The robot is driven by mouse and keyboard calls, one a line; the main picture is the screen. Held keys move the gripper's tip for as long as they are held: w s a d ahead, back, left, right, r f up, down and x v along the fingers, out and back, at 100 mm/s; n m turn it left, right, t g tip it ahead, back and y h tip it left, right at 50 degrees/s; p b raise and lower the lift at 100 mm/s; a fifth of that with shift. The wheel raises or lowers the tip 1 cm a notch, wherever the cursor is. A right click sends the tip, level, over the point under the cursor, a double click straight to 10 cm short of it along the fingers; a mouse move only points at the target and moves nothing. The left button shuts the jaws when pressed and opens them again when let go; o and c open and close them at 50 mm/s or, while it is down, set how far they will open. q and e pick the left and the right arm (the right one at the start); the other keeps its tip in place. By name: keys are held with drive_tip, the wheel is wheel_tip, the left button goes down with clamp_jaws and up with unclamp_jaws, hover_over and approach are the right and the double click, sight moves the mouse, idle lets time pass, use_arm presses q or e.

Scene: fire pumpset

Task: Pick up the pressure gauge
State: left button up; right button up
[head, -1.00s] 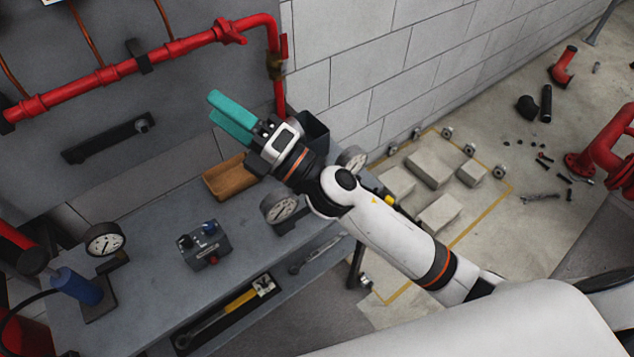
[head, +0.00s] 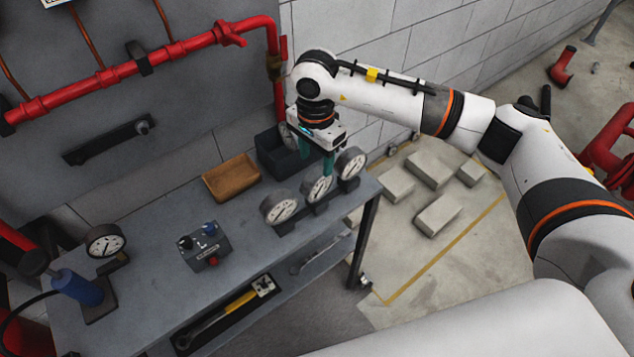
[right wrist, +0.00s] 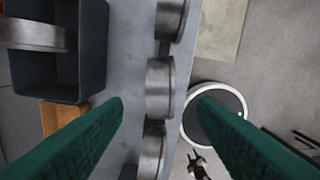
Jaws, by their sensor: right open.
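Three round pressure gauges with white dials stand in a row along the front right edge of the grey bench: a left one (head: 279,208), a middle one (head: 318,189) and a right one (head: 351,164). My right gripper (head: 329,165) points down above the row, its teal fingers close to the middle gauge. In the right wrist view my right gripper (right wrist: 158,104) is open and empty, and the middle gauge (right wrist: 160,88) shows between its fingers, seen from above. I cannot tell whether they touch it. My left gripper is not in view.
A dark bin (head: 270,152) with a round metal gauge-like thing in it stands behind the row, beside a brown tray (head: 231,179). A control box (head: 206,246) and another gauge (head: 105,240) are further left. Red pipe (head: 150,58) runs along the wall.

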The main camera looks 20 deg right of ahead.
sight(316, 173)
wheel_tip(316, 173, down, 5)
drive_tip(key=shift+r+p, duration=0.1)
drive_tip(key=shift+p, duration=0.45)
wheel_tip(316, 173, down, 5)
drive_tip(key=shift+d+r+p, duration=0.1)
drive_tip(key=shift+p, duration=0.9)
drive_tip(key=shift+f, duration=0.3)
clamp_jaws()
